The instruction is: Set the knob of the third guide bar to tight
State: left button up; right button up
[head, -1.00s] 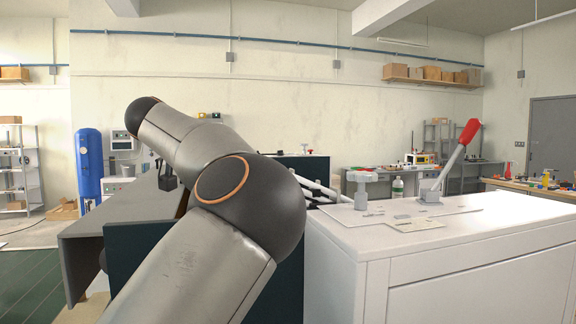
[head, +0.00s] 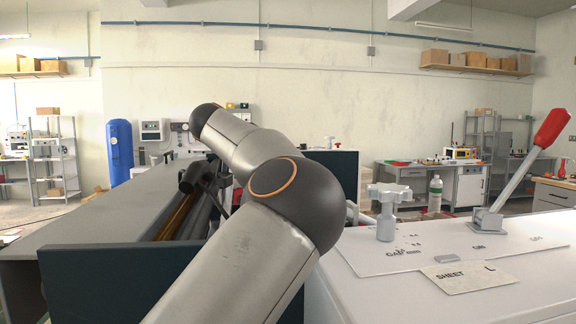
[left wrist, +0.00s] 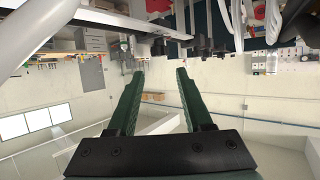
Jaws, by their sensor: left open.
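My left gripper (left wrist: 160,75) shows in the left wrist view with its two green fingers apart and nothing between them. That view is upside down, with pale bars and dark fittings along its top edge. In the head view my left arm crosses the middle and hides much of the machine behind it; I cannot make out its fingers there. I cannot tell which part is the third guide bar or its knob. A grey star-shaped knob (head: 387,211) stands upright on the white machine top beside a "GAP" marking. My right gripper is not in view.
A red-handled lever (head: 520,165) leans right on the white machine top (head: 365,238). A card marked "SHEET" and "L" (head: 470,276) lies at its front. A dark panel (head: 120,285) and grey table surface (head: 85,215) are at left. A bottle (head: 435,193) stands behind the machine.

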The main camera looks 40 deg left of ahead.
pick_arm(q)
jog(key=p+x, duration=0.2)
jog(key=x, duration=0.6)
jog(key=shift+w+a+f, duration=0.1)
jog(key=shift+w, duration=0.1)
grip_shut()
